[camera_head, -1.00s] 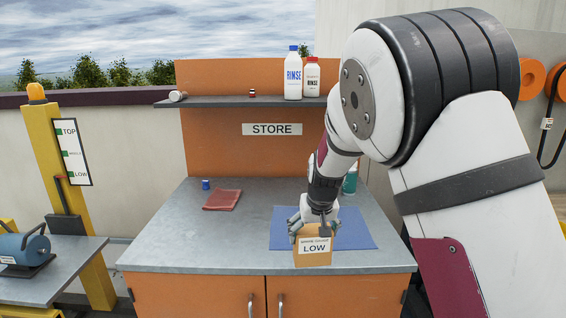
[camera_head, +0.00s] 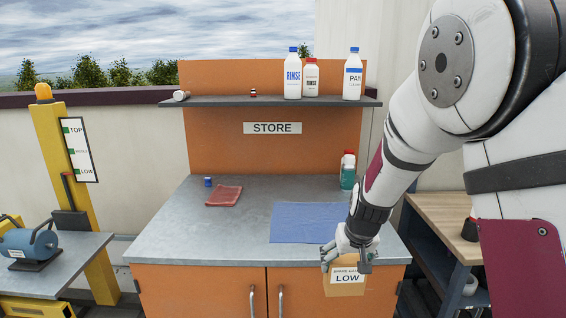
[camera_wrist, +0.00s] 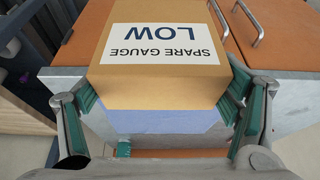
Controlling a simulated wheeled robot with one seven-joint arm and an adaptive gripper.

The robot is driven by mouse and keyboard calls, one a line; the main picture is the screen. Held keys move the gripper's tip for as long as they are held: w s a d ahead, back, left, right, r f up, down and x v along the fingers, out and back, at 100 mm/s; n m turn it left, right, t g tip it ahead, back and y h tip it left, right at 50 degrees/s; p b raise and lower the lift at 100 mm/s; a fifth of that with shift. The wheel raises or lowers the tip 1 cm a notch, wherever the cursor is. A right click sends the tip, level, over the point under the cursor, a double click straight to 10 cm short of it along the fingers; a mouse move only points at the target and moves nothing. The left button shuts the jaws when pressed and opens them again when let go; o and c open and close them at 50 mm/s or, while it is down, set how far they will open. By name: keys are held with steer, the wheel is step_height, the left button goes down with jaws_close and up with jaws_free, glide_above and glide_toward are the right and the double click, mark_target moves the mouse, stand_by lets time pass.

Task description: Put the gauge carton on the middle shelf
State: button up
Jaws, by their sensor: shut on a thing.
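The gauge carton (camera_head: 344,284) is a brown box with a white label reading "SPARE GAUGE LOW". My gripper (camera_head: 346,262) is shut on it and holds it at the front right edge of the store counter. In the wrist view the carton (camera_wrist: 160,80) sits between the two green-padded fingers, its label upside down. The grey shelf (camera_head: 225,101) above the counter holds bottles. A sign on the yellow post (camera_head: 77,150) lists TOP, MIDDLE and LOW. I cannot tell which surface is the middle shelf.
A blue mat (camera_head: 305,222), red cloth (camera_head: 224,196), small blue cap (camera_head: 208,182) and green bottle (camera_head: 348,172) are on the counter (camera_head: 180,235). A blue motor-like unit (camera_head: 28,244) rests on the left table. A wooden bench (camera_head: 440,222) stands at right.

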mark_target(358, 285)
steer(key=s+d, duration=0.1)
steer(key=s, duration=0.1)
steer(key=s+d+f, duration=0.1)
steer(key=s+d, duration=0.1)
steer(key=shift+s+f, duration=0.1)
steer(key=s+f, duration=0.5)
steer(key=f, duration=0.1)
